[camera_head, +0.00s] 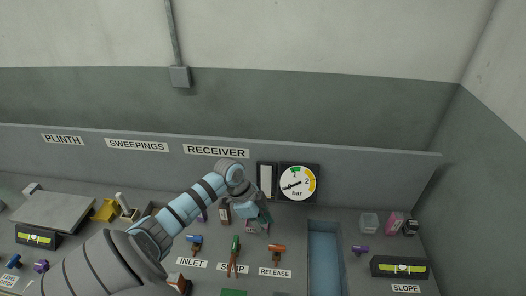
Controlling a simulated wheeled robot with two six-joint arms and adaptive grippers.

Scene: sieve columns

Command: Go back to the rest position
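My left arm comes in from the lower left and reaches over the bench. Its gripper (262,214) is small and seen partly from behind, in front of the panel below the dial gauge. I cannot tell whether its fingers are open or shut, or whether they hold anything. A pinkish block (257,228) shows just below the gripper; whether they touch is unclear. My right gripper is not in view.
The gauge (298,183) stands behind the gripper. Blue (194,240), green (235,244) and orange (277,249) handled valves stand in front. A blue trough (324,262) and a level (399,267) lie right. A grey plinth (52,211) is left.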

